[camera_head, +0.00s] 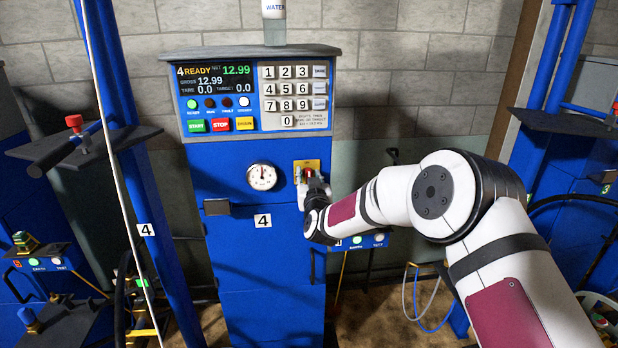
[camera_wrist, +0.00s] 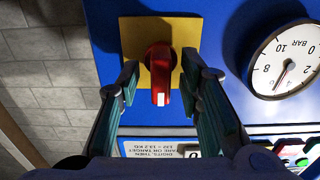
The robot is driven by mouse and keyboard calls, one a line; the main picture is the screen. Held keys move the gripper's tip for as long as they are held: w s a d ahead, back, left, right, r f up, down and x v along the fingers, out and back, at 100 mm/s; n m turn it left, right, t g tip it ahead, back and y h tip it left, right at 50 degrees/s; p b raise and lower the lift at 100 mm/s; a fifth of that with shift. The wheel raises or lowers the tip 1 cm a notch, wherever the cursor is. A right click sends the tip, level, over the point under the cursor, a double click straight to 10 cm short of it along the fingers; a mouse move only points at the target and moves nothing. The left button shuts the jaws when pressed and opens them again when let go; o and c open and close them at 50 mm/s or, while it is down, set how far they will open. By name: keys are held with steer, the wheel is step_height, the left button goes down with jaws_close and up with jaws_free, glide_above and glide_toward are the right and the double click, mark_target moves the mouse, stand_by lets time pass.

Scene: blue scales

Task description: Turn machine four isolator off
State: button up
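The isolator on machine four is a red rotary knob (camera_wrist: 160,70) with a white mark at one end, on a yellow plate (camera_wrist: 133,35). In the wrist view the knob stands lengthwise with its white mark at the lower end. My gripper (camera_wrist: 160,75) is open, one finger on each side of the knob, with visible gaps. In the head view the yellow plate (camera_head: 313,163) is right of the pressure gauge, and my gripper (camera_head: 312,182) partly hides the knob. The blue machine bears a "4" label (camera_head: 263,221) and its display (camera_head: 215,80) reads READY.
The round gauge (camera_head: 261,177) is close beside the isolator; it also shows in the wrist view (camera_wrist: 288,62). The keypad (camera_head: 295,90) and the start and stop buttons (camera_head: 220,125) are above. A blue post (camera_head: 135,180) with a cable stands at left.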

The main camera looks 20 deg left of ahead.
steer(key=shift+w+a, duration=0.1)
steer(key=shift+w, duration=0.05)
jaws_close()
